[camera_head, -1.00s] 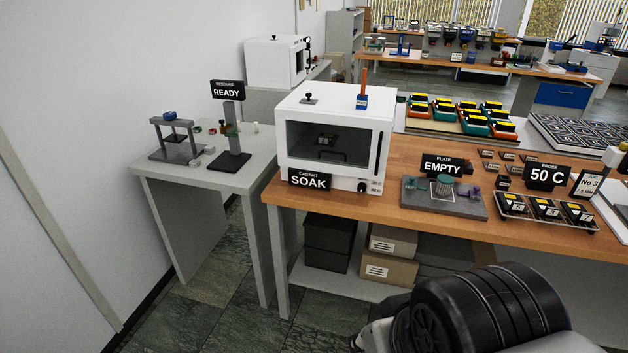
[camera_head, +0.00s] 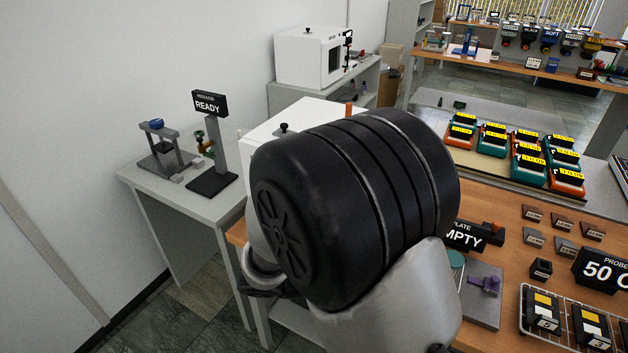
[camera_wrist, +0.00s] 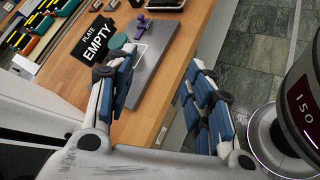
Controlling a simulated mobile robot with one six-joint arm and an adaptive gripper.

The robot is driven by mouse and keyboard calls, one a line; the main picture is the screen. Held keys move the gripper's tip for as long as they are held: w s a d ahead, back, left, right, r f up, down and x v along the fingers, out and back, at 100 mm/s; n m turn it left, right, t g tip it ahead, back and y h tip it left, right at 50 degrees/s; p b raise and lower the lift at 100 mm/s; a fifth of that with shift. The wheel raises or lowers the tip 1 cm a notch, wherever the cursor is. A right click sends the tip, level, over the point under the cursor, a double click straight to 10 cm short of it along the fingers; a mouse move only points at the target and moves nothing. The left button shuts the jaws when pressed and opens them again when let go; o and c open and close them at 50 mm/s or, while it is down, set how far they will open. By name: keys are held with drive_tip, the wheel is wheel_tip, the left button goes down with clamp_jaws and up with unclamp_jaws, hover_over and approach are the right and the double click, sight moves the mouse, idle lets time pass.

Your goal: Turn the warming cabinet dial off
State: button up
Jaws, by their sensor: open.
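The warming cabinet (camera_head: 312,108) stands on the wooden bench in the head view. Only part of its white top and a sliver of its left side show, because my black and grey arm covers its front. Its dial is hidden in the head view, and I cannot make it out in the wrist view. My gripper (camera_wrist: 156,76) is open and empty in the wrist view, its blue-padded fingers spread over the bench's front edge. How far it is from the dial cannot be told.
A plate station (camera_wrist: 165,55) with an "EMPTY" sign (camera_wrist: 96,40) lies beyond the fingers on the bench. A probe sign (camera_head: 604,270) and a rack of dark blocks (camera_head: 570,325) stand at right. A grey side table (camera_head: 185,197) holds a "READY" stand (camera_head: 212,150).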

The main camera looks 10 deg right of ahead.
drive_tip(key=w+a+f+n+t+y+p, duration=0.1)
drive_tip(key=w+a+f+n+t+p, duration=0.1)
drive_tip(key=w+a+f+n+t, duration=0.4)
drive_tip(key=w+a+f+n+t+y+p, duration=0.1)
drive_tip(key=w+a+f+n+t, duration=0.1)
drive_tip(key=a+f+n+t, duration=0.7)
drive_tip(key=shift+g, duration=0.5)
drive_tip(key=x, duration=0.5)
drive_tip(key=b+x, duration=0.1)
drive_tip(key=x, duration=0.5)
drive_tip(key=f+b+x, duration=0.1)
drive_tip(key=x, duration=0.5)
drive_tip(key=shift+w+d, duration=0.1)
drive_tip(key=shift+w, duration=0.05)
drive_tip(key=shift+c, duration=0.6)
drive_tip(key=c, duration=1)
